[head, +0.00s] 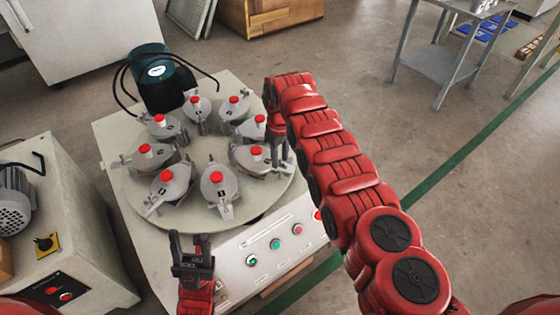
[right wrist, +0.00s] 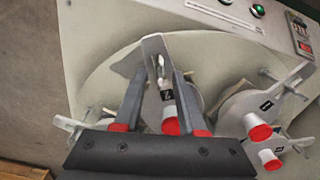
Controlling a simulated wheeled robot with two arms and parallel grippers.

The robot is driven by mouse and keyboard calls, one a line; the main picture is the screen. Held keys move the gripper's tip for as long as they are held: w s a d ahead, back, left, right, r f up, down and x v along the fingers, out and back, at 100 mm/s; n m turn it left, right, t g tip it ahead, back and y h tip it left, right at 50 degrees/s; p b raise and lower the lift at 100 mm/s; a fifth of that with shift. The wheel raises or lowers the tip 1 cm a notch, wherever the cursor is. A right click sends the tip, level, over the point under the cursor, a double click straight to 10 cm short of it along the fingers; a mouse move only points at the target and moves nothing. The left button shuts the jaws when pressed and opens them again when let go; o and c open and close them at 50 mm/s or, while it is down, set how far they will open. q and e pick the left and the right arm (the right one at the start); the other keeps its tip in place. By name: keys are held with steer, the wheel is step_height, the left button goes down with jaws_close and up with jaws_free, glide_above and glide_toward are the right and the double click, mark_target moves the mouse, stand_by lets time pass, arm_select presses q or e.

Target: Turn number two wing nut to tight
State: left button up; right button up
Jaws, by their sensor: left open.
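The number two station (right wrist: 166,95) is in the middle of the right wrist view, with a red knob (right wrist: 171,126) and a dark label that seems to read 2. Its wing nut (right wrist: 158,68) stands at the outer end, with a pale upright plate beside it. My right gripper (right wrist: 160,78) is open, its two long grey fingers apart on either side of the station near the wing nut. I cannot tell whether they touch it. In the head view my right gripper (head: 277,158) is at the turntable's right edge, partly hidden. My left gripper (head: 190,245) is open and empty before the turntable.
The round turntable (head: 215,228) carries several similar stations with red knobs. A dark motor (head: 155,78) stands behind it. Coloured buttons (head: 275,244) line the machine's front panel. Another machine (head: 55,215) stands at left; open floor lies at right.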

steer(key=shift+c, duration=0.2)
jaws_close()
steer(key=shift+m, duration=0.4)
steer(key=shift+m+p, duration=0.35)
steer(key=shift+m, duration=0.55)
steer(key=m, duration=0.3)
steer(key=shift+m, duration=0.3)
steer(key=m, duration=0.3)
steer(key=shift+f+m, duration=0.1)
steer(key=shift+m, duration=2.3)
